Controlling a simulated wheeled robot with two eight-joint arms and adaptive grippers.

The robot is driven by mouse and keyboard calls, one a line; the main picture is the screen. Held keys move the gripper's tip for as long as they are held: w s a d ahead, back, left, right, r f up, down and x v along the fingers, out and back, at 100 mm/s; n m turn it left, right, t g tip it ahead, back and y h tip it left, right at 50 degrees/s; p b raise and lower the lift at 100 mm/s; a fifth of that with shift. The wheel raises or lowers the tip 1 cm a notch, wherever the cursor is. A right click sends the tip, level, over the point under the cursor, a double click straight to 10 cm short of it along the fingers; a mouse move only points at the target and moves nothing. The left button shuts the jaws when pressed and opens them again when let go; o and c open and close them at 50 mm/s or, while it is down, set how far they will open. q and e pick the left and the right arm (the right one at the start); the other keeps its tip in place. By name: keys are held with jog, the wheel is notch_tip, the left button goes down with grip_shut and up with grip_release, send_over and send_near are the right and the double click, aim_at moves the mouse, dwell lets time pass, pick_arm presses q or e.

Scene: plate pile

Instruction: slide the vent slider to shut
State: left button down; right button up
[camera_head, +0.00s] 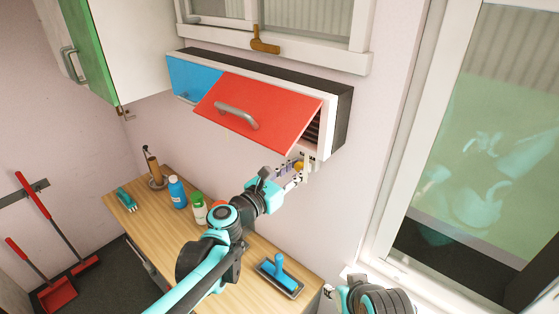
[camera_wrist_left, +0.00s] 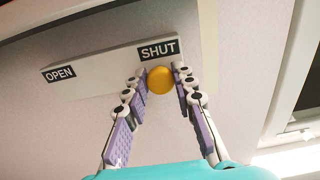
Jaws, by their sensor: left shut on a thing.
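The vent slider's round yellow knob (camera_wrist_left: 160,80) sits just below the SHUT label (camera_wrist_left: 159,50), at the right end of a white strip (camera_wrist_left: 110,60). The OPEN label (camera_wrist_left: 59,73) is at the strip's left end. In the head view the knob (camera_head: 299,166) shows small below the wall cabinet. My left gripper (camera_wrist_left: 160,72) is shut on the knob, one finger on each side; it also shows in the head view (camera_head: 297,174). The vent behind the strip is mostly out of the wrist view. My right gripper's fingers are not seen.
A wall cabinet with a tilted red door (camera_head: 262,110) and a blue panel (camera_head: 193,78) hangs above my left gripper. The wooden counter (camera_head: 150,215) below holds a blue bottle (camera_head: 177,192), a green-capped jar (camera_head: 198,208) and a blue-handled tool (camera_head: 279,273). A window stands at right.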

pick_arm(q)
jog(key=shift+s+d, duration=0.1)
jog(key=shift+d, duration=0.05)
jog(key=c, duration=1.4)
grip_release()
jog(key=shift+o, duration=0.9)
jog(key=shift+s+d, duration=0.15)
jog(key=shift+s+a, duration=0.1)
jog(key=shift+a, duration=0.2)
jog(key=v, duration=1.1)
jog(key=shift+s, duration=0.3)
jog(key=shift+r, duration=0.1)
